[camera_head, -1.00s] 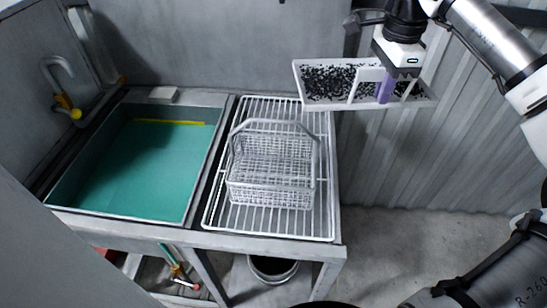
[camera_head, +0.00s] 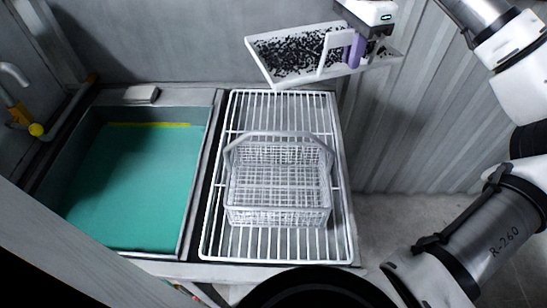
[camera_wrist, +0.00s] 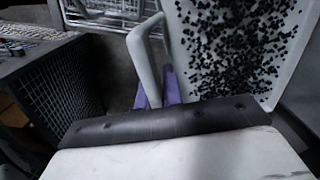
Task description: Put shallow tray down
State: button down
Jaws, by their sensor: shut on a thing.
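The shallow tray (camera_head: 268,75) is white with a raised handle, and many small black pieces lie in it. It is in the air over the back of the wire rack, tilted, reaching right past the rack's edge. My gripper (camera_head: 357,48), with purple fingers, is shut on the tray's handle. In the wrist view the purple fingers (camera_wrist: 171,88) meet the handle beside the tray (camera_wrist: 225,45) and its black pieces. The tray's underside is hidden.
A wire basket (camera_head: 278,190) with an upright handle stands on the white wire rack (camera_head: 215,215). The rack's back strip is bare. A sink with teal liquid (camera_head: 135,190) lies left. A corrugated wall (camera_head: 410,130) is at right.

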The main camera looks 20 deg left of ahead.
jog(key=f+p, duration=0.1)
jog(key=f, duration=0.6)
jog(key=f+p, duration=0.2)
jog(key=f, duration=0.5)
jog(key=f+p, duration=0.1)
jog(key=f, duration=0.6)
jog(key=shift+w+a+f, duration=0.1)
jog(key=shift+w+a, duration=0.15)
jog(key=shift+f, duration=0.5)
jog(key=c, duration=1.5)
grip_release()
jog(key=shift+c, duration=0.2)
jog(key=shift+r, duration=0.15)
